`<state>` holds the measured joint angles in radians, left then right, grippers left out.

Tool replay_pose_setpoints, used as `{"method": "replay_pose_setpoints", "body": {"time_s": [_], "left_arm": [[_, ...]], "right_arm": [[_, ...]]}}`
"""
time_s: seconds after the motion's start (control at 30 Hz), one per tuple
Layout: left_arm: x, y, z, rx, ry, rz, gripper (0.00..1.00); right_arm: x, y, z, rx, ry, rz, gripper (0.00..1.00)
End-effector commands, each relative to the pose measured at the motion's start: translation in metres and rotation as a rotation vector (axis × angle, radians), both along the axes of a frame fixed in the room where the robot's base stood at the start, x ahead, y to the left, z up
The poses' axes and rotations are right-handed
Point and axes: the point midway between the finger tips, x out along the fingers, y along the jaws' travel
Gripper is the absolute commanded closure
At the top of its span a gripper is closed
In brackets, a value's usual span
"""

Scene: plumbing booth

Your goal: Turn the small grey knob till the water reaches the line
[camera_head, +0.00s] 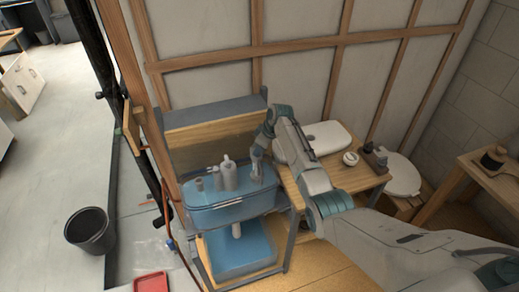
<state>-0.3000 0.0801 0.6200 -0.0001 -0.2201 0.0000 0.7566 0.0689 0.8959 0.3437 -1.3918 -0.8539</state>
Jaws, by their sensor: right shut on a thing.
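A clear blue-tinted tank (205,218) stands on a metal frame, with water in it. Grey fittings rise from it: a tall pale cylinder (229,176) in the middle and a shorter grey one (199,185) at the left. My right gripper (257,171) reaches down over the tank's right end, to the right of the tall cylinder. It is shut on a small grey part there, which looks like the knob; the fingers mostly hide it. I cannot make out the fill line apart from the tank's edges. My left gripper is not in view.
A lower blue bin (240,262) sits under the tank. A wooden bench (350,178) with a white lid (325,136) and a white roll (350,158) stands at the right. A black bucket (90,231) and a red tray (151,283) are on the floor at left.

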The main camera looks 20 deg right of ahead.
Motion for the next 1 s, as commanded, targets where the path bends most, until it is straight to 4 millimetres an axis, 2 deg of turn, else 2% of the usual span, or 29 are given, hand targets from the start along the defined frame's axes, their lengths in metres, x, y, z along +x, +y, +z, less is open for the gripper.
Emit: {"method": "replay_pose_setpoints", "body": {"time_s": [0.4, 0.43, 0.47, 0.77, 0.87, 1.0], "left_arm": [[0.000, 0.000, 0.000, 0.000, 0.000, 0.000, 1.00], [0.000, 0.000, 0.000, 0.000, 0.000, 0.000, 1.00], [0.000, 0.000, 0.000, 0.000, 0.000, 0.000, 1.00], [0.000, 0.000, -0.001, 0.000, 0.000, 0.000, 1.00], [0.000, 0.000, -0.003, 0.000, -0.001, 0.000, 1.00], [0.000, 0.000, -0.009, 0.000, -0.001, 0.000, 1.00]], "right_arm": [[0.001, 0.000, 0.001, 0.000, -0.003, 0.006, 0.99], [0.001, 0.000, 0.001, 0.000, -0.003, 0.006, 0.71], [0.001, 0.000, 0.001, 0.000, -0.003, 0.006, 0.66], [0.000, -0.001, 0.001, 0.000, -0.001, 0.005, 0.66], [-0.001, -0.002, 0.005, 0.000, -0.003, 0.005, 0.66], [-0.006, -0.007, 0.020, 0.000, -0.004, 0.004, 0.66]]}}
